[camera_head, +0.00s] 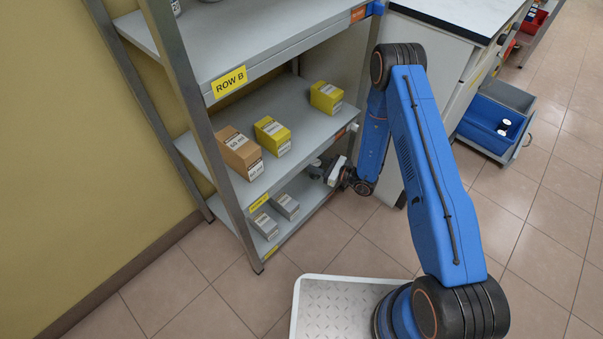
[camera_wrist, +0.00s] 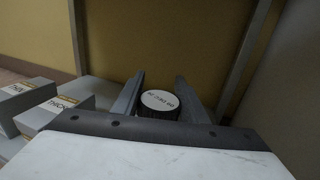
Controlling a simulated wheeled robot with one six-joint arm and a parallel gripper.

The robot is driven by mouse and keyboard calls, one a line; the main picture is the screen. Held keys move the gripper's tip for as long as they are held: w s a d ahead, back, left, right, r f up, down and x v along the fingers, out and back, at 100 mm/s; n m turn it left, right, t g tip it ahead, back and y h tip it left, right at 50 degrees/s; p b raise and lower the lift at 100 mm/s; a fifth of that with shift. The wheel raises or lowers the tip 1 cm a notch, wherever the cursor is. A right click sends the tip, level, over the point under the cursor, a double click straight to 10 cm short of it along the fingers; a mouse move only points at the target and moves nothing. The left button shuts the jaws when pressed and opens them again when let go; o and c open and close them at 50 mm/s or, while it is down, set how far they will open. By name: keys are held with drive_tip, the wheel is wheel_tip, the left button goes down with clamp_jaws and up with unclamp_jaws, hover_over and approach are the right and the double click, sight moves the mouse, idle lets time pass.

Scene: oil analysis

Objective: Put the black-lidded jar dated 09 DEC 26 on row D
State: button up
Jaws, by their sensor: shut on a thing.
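My gripper (camera_wrist: 160,88) is shut on a black-lidded jar (camera_wrist: 160,113), with one finger on each side. The lid has a round white label with print that is upside down and too small to read surely. In the head view my gripper (camera_head: 320,168) reaches into the right end of the lowest visible shelf (camera_head: 295,217), below the middle shelf. The yellow tag on the lowest shelf is too small to read. The jar cannot be made out clearly in the head view, and I cannot tell whether it touches the shelf.
Two grey boxes (camera_head: 285,206) (camera_head: 264,225) stand on the lowest shelf, left of my gripper; they also show in the wrist view (camera_wrist: 62,102). The middle shelf (camera_head: 235,130) above holds brown and yellow boxes. A metal post (camera_wrist: 250,62) stands at the right in the wrist view.

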drive_tip(key=shift+f, duration=3.3)
drive_tip(key=shift+f, duration=0.15)
drive_tip(key=o, duration=1.3)
